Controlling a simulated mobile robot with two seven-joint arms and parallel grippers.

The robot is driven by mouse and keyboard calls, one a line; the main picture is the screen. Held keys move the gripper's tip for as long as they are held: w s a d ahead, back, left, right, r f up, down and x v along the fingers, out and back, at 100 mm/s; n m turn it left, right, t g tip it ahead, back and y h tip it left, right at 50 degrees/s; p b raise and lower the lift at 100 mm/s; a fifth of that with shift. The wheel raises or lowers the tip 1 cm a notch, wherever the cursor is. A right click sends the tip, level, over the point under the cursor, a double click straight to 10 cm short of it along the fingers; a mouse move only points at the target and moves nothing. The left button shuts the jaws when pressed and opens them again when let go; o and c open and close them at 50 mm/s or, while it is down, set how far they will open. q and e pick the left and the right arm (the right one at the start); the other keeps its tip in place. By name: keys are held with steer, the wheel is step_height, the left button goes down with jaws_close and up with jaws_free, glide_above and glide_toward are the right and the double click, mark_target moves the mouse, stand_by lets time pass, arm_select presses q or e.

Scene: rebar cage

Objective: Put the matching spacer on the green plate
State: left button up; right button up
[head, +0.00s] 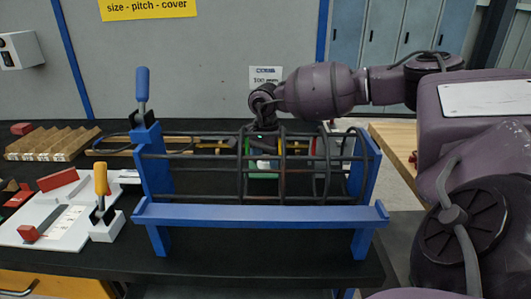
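The green plate (262,176) shows as a green edge behind the bars near the middle of the rebar cage (300,183). A small pale piece (263,164) shows just above it; I cannot tell whether it is a spacer or what it touches. My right gripper (264,143) points down at the cage, above the green plate. Its fingers are dark and partly hidden by bars, so I cannot tell whether they are open or hold something. My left gripper is not in view.
The cage rests on a blue stand (260,214) with a blue-handled clamp (142,88). A compartmented wooden tray (52,145) stands far left. A white board (52,221) with red blocks and a yellow-handled clamp (101,185) is at left. A partly covered sign hangs behind.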

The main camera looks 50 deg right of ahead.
steer(key=o, duration=0.4)
steer(key=shift+c, duration=0.2)
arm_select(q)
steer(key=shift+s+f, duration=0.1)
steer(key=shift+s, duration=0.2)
arm_select(e)
steer(key=shift+r, duration=0.1)
arm_select(q)
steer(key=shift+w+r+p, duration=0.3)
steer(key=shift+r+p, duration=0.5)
steer(key=shift+p, duration=0.05)
arm_select(e)
step_height(320, 180, up, 12)
steer(key=shift+r, duration=0.1)
